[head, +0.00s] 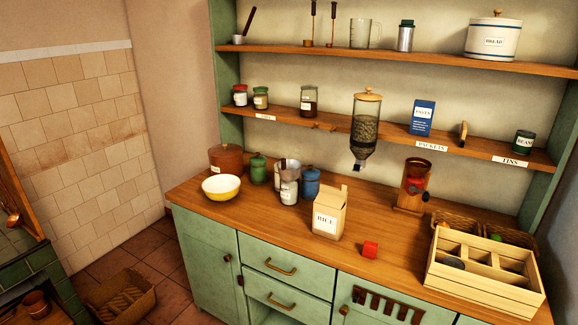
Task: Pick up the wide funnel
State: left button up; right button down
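What looks like a wide grey funnel (290,173) sits in the mouth of a small labelled jar (289,192) on the wooden counter (262,221). The funnel's lower part is hidden inside the jar. Neither of my grippers is in view.
Close by are a yellow bowl (221,187), green canister (258,168), blue canister (311,183) and rice box (329,213). A grain dispenser (365,130) hangs behind. The counter's front left is clear.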

aim_at(289, 167)
jog(key=i+j, duration=0.25)
jog(key=i+j+z, duration=0.5)
jog(key=j, duration=0.2)
jog(key=i+j+z, duration=0.25)
jog(key=j, duration=0.15)
